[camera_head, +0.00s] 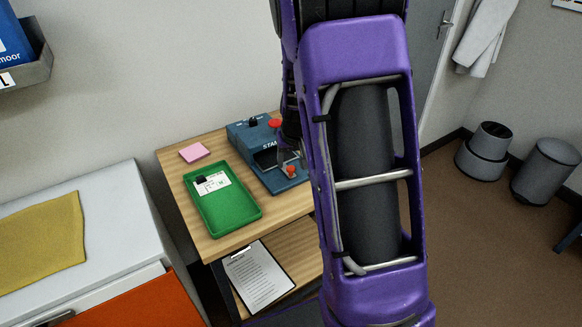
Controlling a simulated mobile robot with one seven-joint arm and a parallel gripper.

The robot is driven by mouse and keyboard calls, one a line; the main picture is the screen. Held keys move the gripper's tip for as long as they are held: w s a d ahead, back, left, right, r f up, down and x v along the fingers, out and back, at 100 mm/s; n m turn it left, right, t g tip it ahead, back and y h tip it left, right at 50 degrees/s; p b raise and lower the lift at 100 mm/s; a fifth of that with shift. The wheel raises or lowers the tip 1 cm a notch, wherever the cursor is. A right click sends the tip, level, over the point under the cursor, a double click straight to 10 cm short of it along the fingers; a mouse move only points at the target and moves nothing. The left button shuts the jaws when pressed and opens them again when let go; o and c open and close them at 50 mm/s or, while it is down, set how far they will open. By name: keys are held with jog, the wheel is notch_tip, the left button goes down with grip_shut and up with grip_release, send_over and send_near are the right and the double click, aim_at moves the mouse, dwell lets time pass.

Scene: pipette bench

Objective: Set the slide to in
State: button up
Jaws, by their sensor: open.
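A blue device (243,133) marked "STA…" stands on the wooden table, with a black knob on top and a dark recess in its front. A red knob (291,171) sits low at its front right, on what looks like the slide; I cannot tell how far in or out the slide is. A second red part (275,122) shows higher up, beside my arm. My gripper (287,157) is over the right side of the device, close to the lower red knob. It is open and partly hidden by my purple arm, which also covers the device's right side.
A green tray (236,218) with a white card and a small black item lies left of the device. A pink note pad (194,152) is behind it. A clipboard (258,277) is on the shelf below. A white cabinet (120,215) stands at left.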

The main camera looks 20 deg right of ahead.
jog(key=shift+x, duration=1.45)
jog(key=shift+c, duration=0.3)
grip_shut()
